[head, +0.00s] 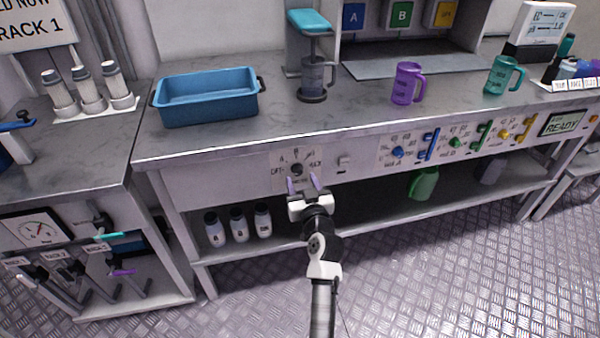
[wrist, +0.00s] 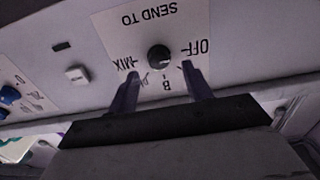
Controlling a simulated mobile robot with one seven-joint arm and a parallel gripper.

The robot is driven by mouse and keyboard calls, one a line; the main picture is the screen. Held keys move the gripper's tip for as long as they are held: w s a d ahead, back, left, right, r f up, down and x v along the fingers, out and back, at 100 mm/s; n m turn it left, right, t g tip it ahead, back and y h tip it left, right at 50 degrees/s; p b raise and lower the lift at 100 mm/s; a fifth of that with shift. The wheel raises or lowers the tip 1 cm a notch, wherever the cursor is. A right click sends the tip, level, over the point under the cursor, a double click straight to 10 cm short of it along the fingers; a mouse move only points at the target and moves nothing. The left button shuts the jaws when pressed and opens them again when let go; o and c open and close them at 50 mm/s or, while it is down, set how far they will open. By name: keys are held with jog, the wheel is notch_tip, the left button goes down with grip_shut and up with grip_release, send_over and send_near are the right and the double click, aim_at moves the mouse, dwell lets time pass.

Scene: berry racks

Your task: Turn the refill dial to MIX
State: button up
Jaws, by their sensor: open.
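The dial (head: 297,169) is a small dark round knob on a pale plate on the front panel of the bench, below the blue tray. In the wrist view the knob (wrist: 159,57) shows upside down under the words SEND TO, with OFF on the right, MIX on the left and B below. I cannot tell which mark it points at. My gripper (head: 302,182) is open and empty just in front of the plate. In the wrist view its two fingers (wrist: 160,72) stand on either side of the knob, apart from it, partly covering the marks.
A white switch (head: 343,162) sits beside the plate. Coloured knobs and levers line the panel to the right. Several white bottles (head: 238,226) stand on the lower shelf. The blue tray (head: 207,112), a dispenser and mugs stand on the bench top.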

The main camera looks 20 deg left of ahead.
aim_at(298, 170)
jog(key=shift+x, duration=1.45)
jog(key=shift+c, duration=0.3)
jog(key=c, duration=0.9)
